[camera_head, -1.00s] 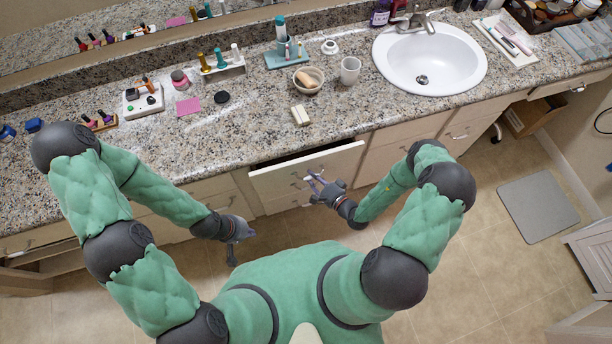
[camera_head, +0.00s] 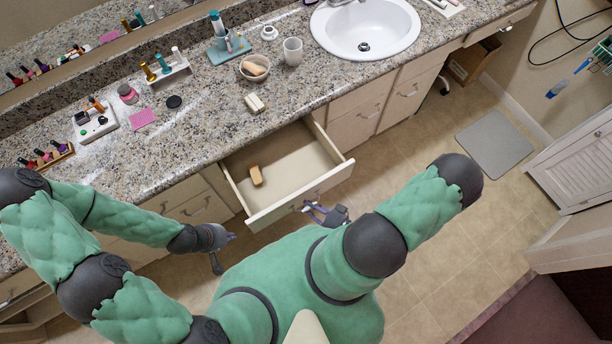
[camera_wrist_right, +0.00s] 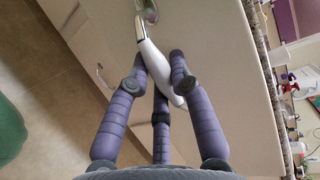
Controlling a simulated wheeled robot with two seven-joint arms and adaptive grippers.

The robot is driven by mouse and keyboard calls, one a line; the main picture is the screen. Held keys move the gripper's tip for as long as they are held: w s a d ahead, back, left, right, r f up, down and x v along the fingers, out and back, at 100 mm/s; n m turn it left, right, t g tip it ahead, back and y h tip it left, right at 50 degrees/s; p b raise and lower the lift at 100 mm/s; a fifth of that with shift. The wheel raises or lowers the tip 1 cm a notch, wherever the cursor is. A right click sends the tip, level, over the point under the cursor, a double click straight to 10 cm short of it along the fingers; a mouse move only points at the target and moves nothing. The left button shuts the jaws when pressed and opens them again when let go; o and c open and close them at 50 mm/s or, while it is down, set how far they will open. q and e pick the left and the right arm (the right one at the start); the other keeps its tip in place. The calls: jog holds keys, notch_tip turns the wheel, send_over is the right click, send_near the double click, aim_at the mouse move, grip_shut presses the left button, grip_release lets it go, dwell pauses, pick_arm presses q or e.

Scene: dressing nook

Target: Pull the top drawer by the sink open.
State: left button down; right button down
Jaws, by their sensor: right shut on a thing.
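The top drawer (camera_head: 298,167) by the sink (camera_head: 365,27) stands well open below the counter in the head view. A small tan and brown object (camera_head: 256,175) lies inside, toward its left side. My right gripper (camera_head: 318,211) is at the drawer's front, shut on its handle. In the right wrist view, the pale, shiny handle (camera_wrist_right: 157,66) lies between the purple fingers of this gripper (camera_wrist_right: 162,82), against the cream drawer front (camera_wrist_right: 215,70). My left gripper (camera_head: 217,255) hangs empty in front of the lower cabinets, left of the drawer; its finger opening is unclear.
Closed cabinet fronts (camera_head: 357,122) flank the drawer. A grey mat (camera_head: 494,144) lies on the floor at right, with open floor around it.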

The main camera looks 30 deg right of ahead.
jog(key=shift+s, duration=0.55)
jog(key=c, duration=1.1)
grip_release()
jog(key=v, duration=1.2)
jog(key=shift+r, duration=0.1)
